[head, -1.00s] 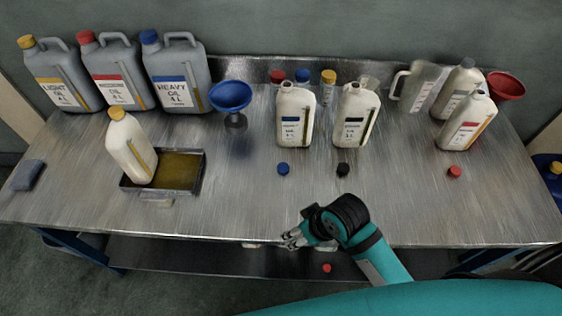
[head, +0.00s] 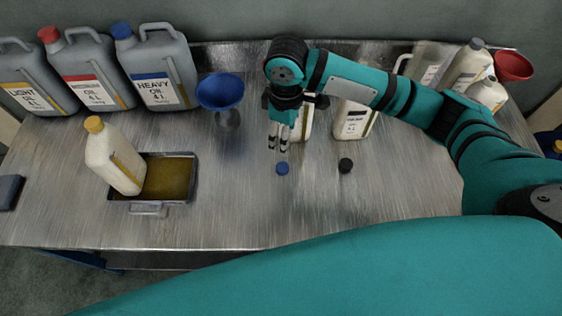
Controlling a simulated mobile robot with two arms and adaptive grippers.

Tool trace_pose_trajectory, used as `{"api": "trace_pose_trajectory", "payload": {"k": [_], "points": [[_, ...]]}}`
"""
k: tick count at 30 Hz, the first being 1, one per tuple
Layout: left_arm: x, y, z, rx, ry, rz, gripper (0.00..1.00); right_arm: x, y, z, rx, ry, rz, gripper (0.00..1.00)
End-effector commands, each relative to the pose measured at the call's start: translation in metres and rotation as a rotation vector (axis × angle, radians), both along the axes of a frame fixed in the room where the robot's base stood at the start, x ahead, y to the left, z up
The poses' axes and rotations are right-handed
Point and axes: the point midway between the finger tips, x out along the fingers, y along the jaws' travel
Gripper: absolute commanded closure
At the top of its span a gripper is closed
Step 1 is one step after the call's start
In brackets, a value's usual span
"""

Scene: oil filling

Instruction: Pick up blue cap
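The small blue cap (head: 282,168) lies on the metal table, in front of a white bottle (head: 304,119) that my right arm mostly hides. My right gripper (head: 278,148) hangs just above and behind the cap, pointing down. Its fingers look slightly apart, with nothing seen between them. The cap is clear of the fingers. My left gripper is not in view.
A black cap (head: 345,165) lies to the right, in front of another white bottle (head: 353,121). A blue funnel (head: 221,92) stands to the left. A bottle with a yellow cap (head: 114,157) stands tilted in an oil tray (head: 148,209). The front middle of the table is clear.

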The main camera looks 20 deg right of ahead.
Motion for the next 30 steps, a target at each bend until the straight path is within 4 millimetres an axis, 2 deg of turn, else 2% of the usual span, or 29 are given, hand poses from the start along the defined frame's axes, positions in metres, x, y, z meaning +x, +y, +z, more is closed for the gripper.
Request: {"api": "trace_pose_trajectory", "payload": {"k": [3,6,12,20,26,30], "points": [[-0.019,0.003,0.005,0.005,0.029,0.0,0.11,-0.001,0.0,-0.026,-0.001,0.005,-0.001,0.38],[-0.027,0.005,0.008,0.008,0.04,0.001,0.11,-0.001,0.0,-0.048,-0.001,0.003,-0.002,0.38],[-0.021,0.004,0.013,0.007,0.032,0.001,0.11,0.0,0.001,-0.086,0.002,0.001,0.0,0.38],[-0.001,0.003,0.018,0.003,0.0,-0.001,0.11,0.001,0.002,-0.106,0.002,-0.002,0.002,0.38],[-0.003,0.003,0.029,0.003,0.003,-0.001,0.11,0.006,0.009,-0.132,0.002,-0.001,0.0,0.38],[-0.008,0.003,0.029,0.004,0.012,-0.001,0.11,0.005,0.008,-0.151,0.002,0.0,0.001,0.38]]}}
